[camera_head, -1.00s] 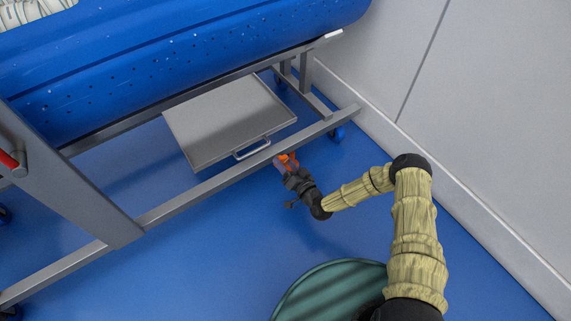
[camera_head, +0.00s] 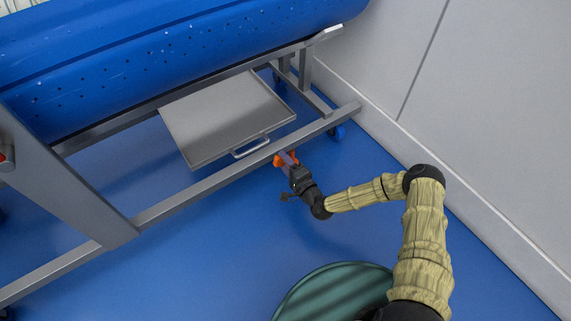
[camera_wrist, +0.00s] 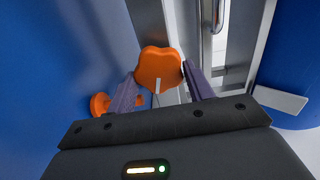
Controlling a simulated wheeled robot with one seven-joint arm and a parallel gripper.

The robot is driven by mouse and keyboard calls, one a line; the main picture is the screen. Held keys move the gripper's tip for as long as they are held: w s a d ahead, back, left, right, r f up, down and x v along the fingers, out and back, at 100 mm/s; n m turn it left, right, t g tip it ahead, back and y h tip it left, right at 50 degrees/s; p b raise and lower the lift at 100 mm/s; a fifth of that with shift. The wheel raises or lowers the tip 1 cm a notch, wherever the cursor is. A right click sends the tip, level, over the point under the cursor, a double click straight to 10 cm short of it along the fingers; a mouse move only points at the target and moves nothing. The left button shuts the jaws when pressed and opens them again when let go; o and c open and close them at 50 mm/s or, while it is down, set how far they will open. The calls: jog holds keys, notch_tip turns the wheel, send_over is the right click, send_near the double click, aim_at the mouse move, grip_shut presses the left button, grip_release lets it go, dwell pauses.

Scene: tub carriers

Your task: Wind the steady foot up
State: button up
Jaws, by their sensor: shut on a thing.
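The steady foot's orange lobed knob (camera_wrist: 158,66) sits between the two purple fingers of my gripper (camera_wrist: 160,76) in the wrist view. My gripper is shut on it. A second, smaller orange part (camera_wrist: 100,103) shows below left of the knob, partly behind the left finger. In the head view my gripper (camera_head: 289,164) is at the carrier's lower rail, near its right end. The orange there (camera_head: 279,161) is small and partly covered by the fingers. The foot's lower end and its gap to the floor cannot be made out.
The blue tub (camera_head: 200,60) lies above on the grey frame. A grey tray with a handle (camera_head: 225,115) is behind the lower rail (camera_head: 190,207).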

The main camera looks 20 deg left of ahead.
jog(key=shift+w+d+m, duration=0.1)
jog(key=shift+d+m, duration=0.05)
jog(key=shift+m, duration=0.45)
jog(key=o, duration=1)
jog(key=shift+p+v, duration=3.7)
jog(key=shift+v, duration=5)
